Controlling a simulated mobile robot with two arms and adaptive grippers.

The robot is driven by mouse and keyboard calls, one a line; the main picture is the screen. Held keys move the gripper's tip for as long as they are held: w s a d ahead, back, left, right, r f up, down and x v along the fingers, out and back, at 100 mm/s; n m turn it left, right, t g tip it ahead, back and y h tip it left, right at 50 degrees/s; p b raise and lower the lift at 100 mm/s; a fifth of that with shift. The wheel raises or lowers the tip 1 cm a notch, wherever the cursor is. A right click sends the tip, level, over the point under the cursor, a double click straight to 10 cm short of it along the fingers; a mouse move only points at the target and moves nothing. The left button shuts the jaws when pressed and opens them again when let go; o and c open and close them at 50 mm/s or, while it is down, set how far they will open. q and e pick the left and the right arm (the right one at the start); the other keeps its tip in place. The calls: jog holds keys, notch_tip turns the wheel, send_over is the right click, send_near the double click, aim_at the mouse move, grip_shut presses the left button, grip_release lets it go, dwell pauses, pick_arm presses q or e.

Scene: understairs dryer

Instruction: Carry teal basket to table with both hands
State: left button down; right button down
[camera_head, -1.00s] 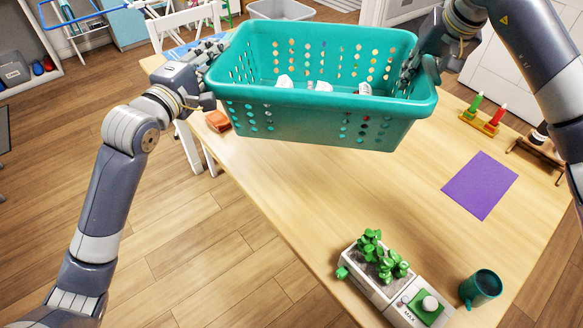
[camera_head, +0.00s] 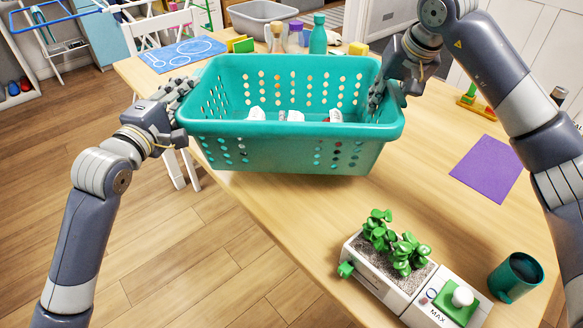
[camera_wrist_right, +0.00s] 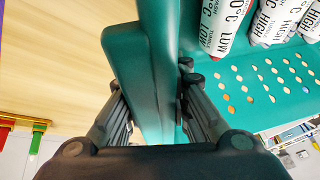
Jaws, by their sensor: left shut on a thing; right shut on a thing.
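The teal basket (camera_head: 285,150) is in the middle of the head view, over the wooden table (camera_head: 420,170), upright and roughly level. I cannot tell for sure whether its bottom touches the table. Several white items (camera_head: 295,116) lie inside; in the right wrist view they are labelled cans or bottles (camera_wrist_right: 222,20). My left gripper (camera_head: 178,100) is shut on the basket's left rim. My right gripper (camera_head: 385,88) is shut on its right rim. The right wrist view shows the fingers (camera_wrist_right: 155,105) on either side of the teal wall (camera_wrist_right: 150,70).
A planter box (camera_head: 385,260) with a dial and a teal mug (camera_head: 515,277) stand at the table's near right. A purple sheet (camera_head: 487,168) lies to the right. Bottles (camera_head: 318,35) and a blue mat (camera_head: 184,54) are behind the basket. A white chair (camera_head: 160,28) stands at the left.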

aim_at(376, 118)
pick_arm(q)
jog(key=shift+s+d+r, duration=0.2)
jog(key=shift+d, duration=0.15)
pick_arm(e)
jog(key=shift+s+a, duration=0.1)
jog(key=shift+a, duration=0.3)
pick_arm(q)
jog(key=shift+f, duration=0.25)
pick_arm(e)
jog(key=shift+f, duration=0.25)
